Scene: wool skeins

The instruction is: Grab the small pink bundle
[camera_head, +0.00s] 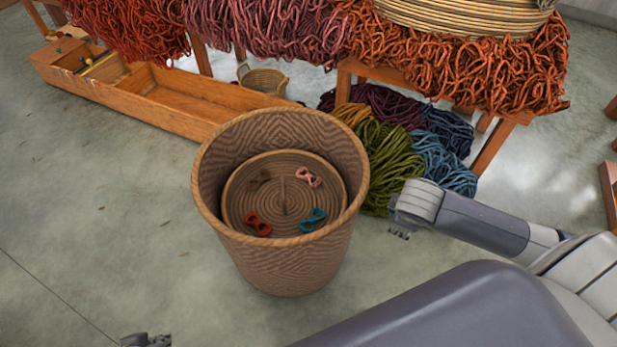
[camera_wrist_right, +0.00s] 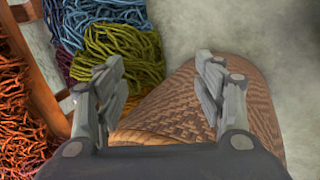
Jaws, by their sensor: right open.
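The small pink bundle (camera_head: 308,178) lies at the upper right of a round woven tray (camera_head: 285,192) inside a tall patterned basket (camera_head: 290,262). It is twisted, with two loops. My right gripper (camera_head: 400,229) is to the right of the basket, outside its rim and apart from the bundle. In the right wrist view this gripper (camera_wrist_right: 163,85) is open and empty, with the basket's woven wall (camera_wrist_right: 205,115) beyond its fingers. The pink bundle is not visible there. Part of my left gripper (camera_head: 145,340) shows at the bottom edge; its fingers cannot be made out.
Green skeins (camera_head: 385,160) and blue skeins (camera_head: 440,160) lie behind the basket. A wooden box (camera_head: 165,95) stands back left. Floor at left is clear.

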